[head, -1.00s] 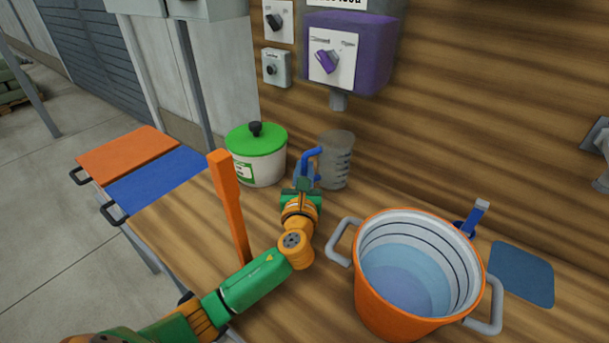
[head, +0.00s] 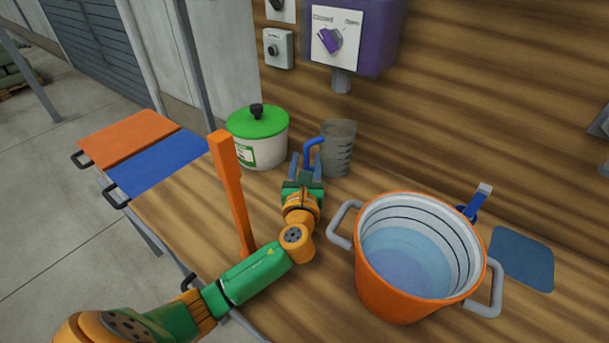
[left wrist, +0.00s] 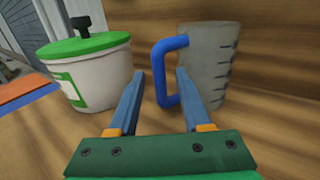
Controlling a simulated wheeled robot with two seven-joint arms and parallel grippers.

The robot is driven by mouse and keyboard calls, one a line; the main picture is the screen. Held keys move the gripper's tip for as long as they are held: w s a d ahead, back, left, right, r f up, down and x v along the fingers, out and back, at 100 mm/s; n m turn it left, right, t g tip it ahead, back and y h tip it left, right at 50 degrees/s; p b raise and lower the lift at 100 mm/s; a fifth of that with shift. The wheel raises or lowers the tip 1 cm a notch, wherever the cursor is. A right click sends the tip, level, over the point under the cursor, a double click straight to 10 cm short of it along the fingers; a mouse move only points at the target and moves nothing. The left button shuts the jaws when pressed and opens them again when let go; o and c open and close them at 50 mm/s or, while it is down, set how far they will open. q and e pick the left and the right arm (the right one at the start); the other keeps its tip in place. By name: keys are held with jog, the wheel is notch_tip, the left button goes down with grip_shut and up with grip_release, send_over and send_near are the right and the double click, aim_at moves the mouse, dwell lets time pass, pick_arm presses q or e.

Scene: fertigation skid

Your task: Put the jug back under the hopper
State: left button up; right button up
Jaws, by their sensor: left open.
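The jug (head: 338,150) is a grey translucent measuring cup with dark marks and a blue handle (head: 312,152). It stands upright on the wooden bench, below the spout of the purple hopper (head: 352,35). My left gripper (head: 306,168) is open close in front of the jug. In the left wrist view the jug (left wrist: 208,65) is at the upper right, and its blue handle (left wrist: 160,75) shows between the two fingertips (left wrist: 160,78). The fingers are apart from each other and are not closed on the handle. My right gripper is not in view.
A white pot with a green lid (head: 258,138) stands left of the jug. An orange upright post (head: 229,190) is beside my left arm. A large orange bucket of water (head: 412,265) and a blue mat (head: 522,260) are at the right.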

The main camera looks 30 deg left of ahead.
pick_arm(q)
jog(key=v, duration=1)
jog(key=shift+s+d, duration=0.15)
jog(key=shift+s, duration=0.2)
